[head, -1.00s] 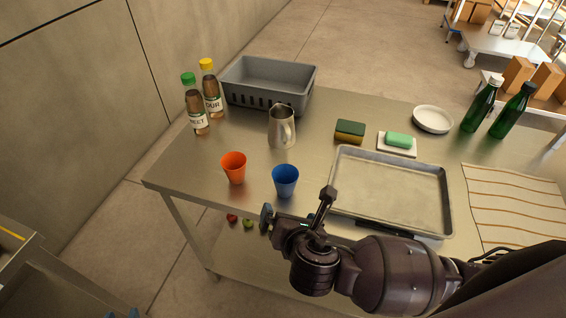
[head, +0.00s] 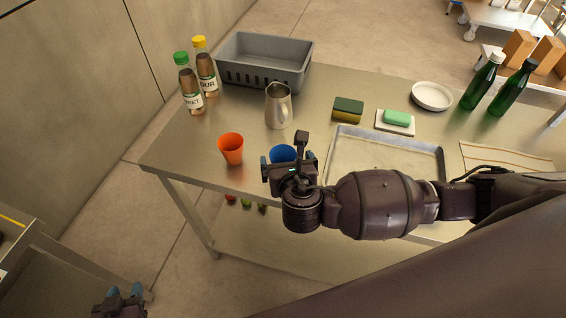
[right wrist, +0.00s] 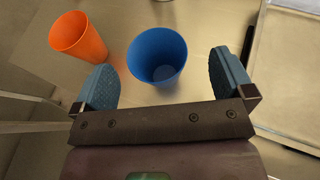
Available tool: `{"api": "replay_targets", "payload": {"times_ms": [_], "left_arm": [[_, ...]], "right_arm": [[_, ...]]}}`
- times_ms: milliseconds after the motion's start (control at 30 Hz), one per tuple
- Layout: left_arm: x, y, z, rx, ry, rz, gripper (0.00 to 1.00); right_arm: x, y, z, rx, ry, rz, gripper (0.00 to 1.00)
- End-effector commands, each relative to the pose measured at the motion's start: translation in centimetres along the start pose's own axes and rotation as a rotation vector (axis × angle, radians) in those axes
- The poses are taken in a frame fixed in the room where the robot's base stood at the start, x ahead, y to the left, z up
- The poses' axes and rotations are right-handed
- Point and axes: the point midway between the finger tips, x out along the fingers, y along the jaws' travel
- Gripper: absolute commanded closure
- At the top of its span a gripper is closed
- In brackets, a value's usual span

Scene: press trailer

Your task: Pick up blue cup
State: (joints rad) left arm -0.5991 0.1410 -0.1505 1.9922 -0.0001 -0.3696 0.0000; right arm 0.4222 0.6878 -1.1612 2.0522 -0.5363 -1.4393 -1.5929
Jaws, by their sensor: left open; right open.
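The blue cup (head: 283,153) stands on the steel table near its front edge, partly hidden by my right gripper (head: 288,162) in the head view. In the right wrist view the blue cup (right wrist: 157,55) stands upright just ahead of and between the two blue fingertips of my right gripper (right wrist: 165,85), which are spread apart and hold nothing. My left gripper (head: 122,296) is at the bottom left of the head view, low and away from the table, open and empty.
An orange cup (head: 231,149) stands left of the blue cup; it also shows in the right wrist view (right wrist: 78,38). A metal pitcher (head: 279,107) stands behind. A baking tray (head: 385,135) lies to the right. Sauce bottles (head: 188,88) and a grey bin (head: 264,62) stand farther back.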

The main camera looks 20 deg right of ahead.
Motion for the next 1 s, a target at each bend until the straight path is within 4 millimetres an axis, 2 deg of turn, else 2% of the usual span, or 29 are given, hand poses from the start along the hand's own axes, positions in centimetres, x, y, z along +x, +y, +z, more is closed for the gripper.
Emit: {"api": "replay_targets", "payload": {"times_ms": [233, 567, 900, 1000], "left_arm": [[0.1, 0.0, -0.1, 0.002, 0.003, 0.0, 0.57], [0.1, -0.1, 0.0, 0.002, 0.002, 0.0, 0.57], [-0.1, -0.1, 0.6, 0.001, -0.009, -0.002, 0.57], [-0.2, -0.1, 0.6, 0.001, -0.01, -0.002, 0.57]], "right_arm": [[3.2, 0.4, 0.0, 0.0, 0.0, -0.001, 0.0], [3.8, 0.4, 0.0, 0.0, 0.001, 0.001, 0.0], [3.7, 0.4, 0.0, 0.0, 0.001, 0.0, 0.51], [3.7, 0.4, 0.0, 0.0, 0.001, 0.0, 0.53]]}}
